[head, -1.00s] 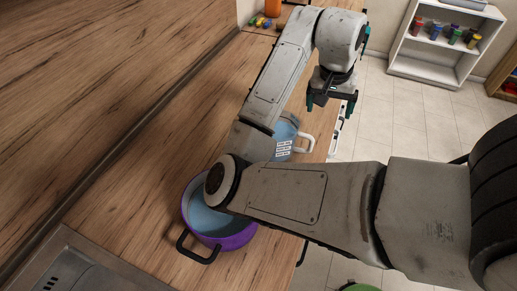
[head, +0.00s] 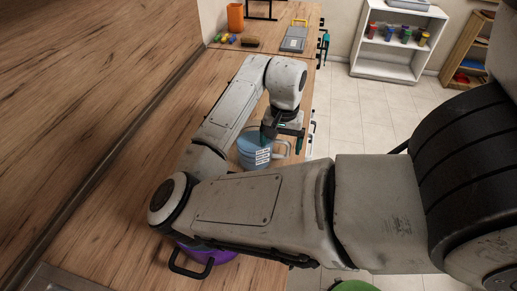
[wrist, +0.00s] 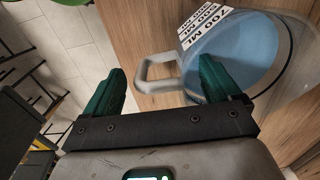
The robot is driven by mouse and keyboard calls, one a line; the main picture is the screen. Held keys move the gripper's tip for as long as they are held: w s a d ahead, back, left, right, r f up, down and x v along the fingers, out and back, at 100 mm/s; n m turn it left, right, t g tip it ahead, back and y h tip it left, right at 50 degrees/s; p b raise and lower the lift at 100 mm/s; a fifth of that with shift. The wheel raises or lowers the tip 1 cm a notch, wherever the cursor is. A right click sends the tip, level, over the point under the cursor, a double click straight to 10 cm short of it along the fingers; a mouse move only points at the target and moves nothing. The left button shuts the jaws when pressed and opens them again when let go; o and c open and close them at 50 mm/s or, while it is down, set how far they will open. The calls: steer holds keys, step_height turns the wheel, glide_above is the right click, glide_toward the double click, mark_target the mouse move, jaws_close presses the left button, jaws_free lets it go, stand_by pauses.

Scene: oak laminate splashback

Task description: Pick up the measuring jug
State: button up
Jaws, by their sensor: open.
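The measuring jug (head: 249,158) is clear with a blue inside, a pale handle and a white label. It stands on the wooden worktop, partly hidden by my arm. In the wrist view the jug (wrist: 232,52) fills the upper right, with its "700 ML" label and its handle (wrist: 150,72) showing. My gripper (head: 283,138) is open and empty, over the handle side of the jug. In the wrist view the handle appears between the two green fingers (wrist: 160,82). The right finger overlaps the jug's side; I cannot tell if it touches.
A purple pot (head: 213,258) stands on the near worktop, mostly behind my arm. An orange container (head: 235,17), a brown brush-like thing (head: 235,42) and a grey board (head: 294,39) lie farther back. A white shelf (head: 395,45) stands across the tiled floor.

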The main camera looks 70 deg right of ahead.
steer(key=shift+f, duration=1.7)
steer(key=shift+d, duration=0.1)
jaws_close()
